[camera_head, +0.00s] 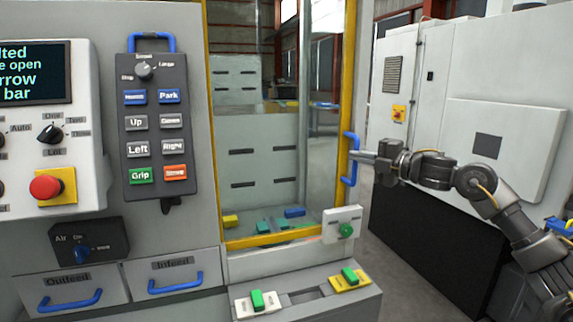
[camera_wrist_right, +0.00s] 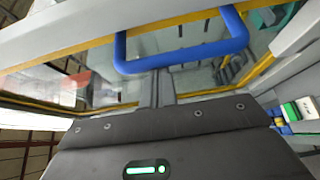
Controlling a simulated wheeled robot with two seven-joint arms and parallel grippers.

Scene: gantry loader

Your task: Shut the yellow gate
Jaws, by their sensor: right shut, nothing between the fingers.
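The yellow gate (camera_head: 345,90) has a yellow frame edge and clear panes. Its blue handle (camera_head: 354,170) stands on the right-hand upright; the handle also shows large in the right wrist view (camera_wrist_right: 185,60). How far the gate stands open is hard to tell. My right gripper (camera_head: 357,157) is shut and empty, with its fingertips at the handle from the right. In the right wrist view the closed fingers (camera_wrist_right: 157,85) reach to the handle's bar, and the tips seem to pass behind it. Contact is not clear. My left gripper is out of view.
A control panel with a hanging button pendant (camera_head: 155,125) and a red stop button (camera_head: 45,187) stands left. Drawers (camera_head: 70,287) sit below. A box with a green knob (camera_head: 342,225) is just below the handle. A white cabinet (camera_head: 505,140) stands behind my right arm.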

